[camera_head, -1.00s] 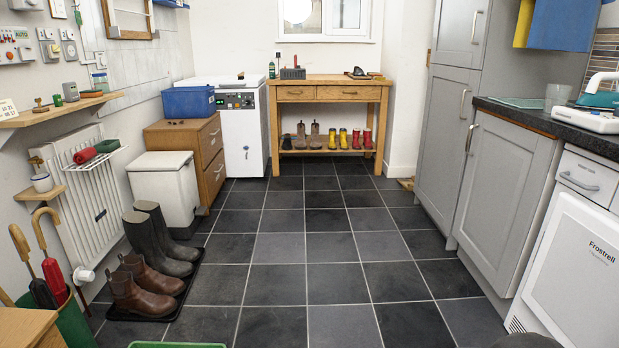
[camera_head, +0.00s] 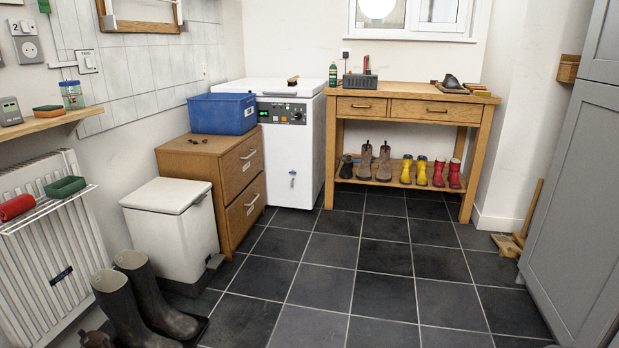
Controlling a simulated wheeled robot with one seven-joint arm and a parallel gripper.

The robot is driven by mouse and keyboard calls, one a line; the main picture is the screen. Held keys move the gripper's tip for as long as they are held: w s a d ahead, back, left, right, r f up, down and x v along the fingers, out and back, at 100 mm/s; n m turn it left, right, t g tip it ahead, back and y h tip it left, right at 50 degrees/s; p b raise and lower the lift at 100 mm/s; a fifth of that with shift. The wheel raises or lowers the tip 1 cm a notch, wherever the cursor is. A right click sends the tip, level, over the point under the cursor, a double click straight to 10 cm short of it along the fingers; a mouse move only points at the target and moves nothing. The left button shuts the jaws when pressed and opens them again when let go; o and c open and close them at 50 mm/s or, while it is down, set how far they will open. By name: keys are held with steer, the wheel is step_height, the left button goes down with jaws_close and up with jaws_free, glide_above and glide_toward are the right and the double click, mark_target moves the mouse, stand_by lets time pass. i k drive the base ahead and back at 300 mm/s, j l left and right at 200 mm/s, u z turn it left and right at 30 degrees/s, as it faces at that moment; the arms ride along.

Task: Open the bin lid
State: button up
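A white pedal bin (camera_head: 175,235) stands on the dark tiled floor at the left, between the radiator and a wooden drawer unit. Its white lid (camera_head: 166,195) is closed. A dark grey pedal (camera_head: 215,262) sticks out low at its right side. My gripper is not in view.
Dark tall boots (camera_head: 145,295) stand just in front of the bin. The wooden drawer unit (camera_head: 205,155) carries a blue crate (camera_head: 220,112). A white chest appliance (camera_head: 290,165) and a wooden bench (camera_head: 410,103) stand at the back. The tiled floor in the middle (camera_head: 390,285) is clear.

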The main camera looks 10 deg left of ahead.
mark_target(161, 195)
steer(key=i+j+u, duration=0.1)
steer(key=i, duration=0.45)
steer(key=i+j+u, duration=0.15)
steer(key=i+j, duration=0.15)
steer(key=i, duration=0.3)
steer(key=i+j+u, duration=0.1)
steer(key=j, duration=0.25)
steer(key=i+j, duration=0.2)
steer(key=j, duration=0.15)
steer(key=i+j+u, duration=0.15)
steer(key=j, duration=0.2)
steer(key=i+j+u, duration=0.1)
steer(key=i+j, duration=0.1)
steer(key=j, duration=0.1)
